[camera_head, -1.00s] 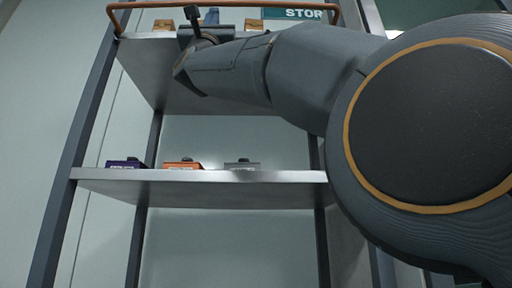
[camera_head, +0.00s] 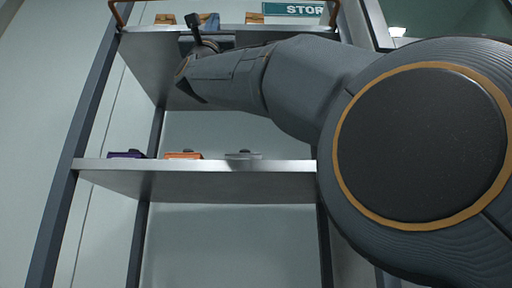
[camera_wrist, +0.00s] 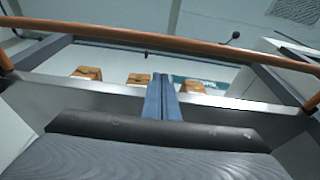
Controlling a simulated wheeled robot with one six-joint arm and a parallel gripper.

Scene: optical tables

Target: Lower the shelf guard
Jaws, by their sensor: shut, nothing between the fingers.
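The shelf guard is a copper-coloured rail (camera_wrist: 150,38) that crosses the upper wrist view above my fingertips. In the head view only its bent left end (camera_head: 117,14) and right end (camera_head: 335,12) show at the top shelf; its long bar is out of frame. My gripper (camera_wrist: 161,78) is shut and empty, its blue-grey fingers pointing over the top shelf (camera_head: 140,29). In the head view its fingers (camera_head: 209,19) show at the shelf's front edge. The fingertips appear below the rail in the wrist view; I cannot tell whether they touch it.
Brown boxes (camera_wrist: 138,80) and a green "STOR" sign (camera_head: 293,10) are at the top shelf. A lower shelf (camera_head: 200,166) holds purple (camera_head: 126,155), orange (camera_head: 184,155) and grey (camera_head: 243,155) items. Dark uprights (camera_head: 77,140) frame the rack. My arm covers the right side.

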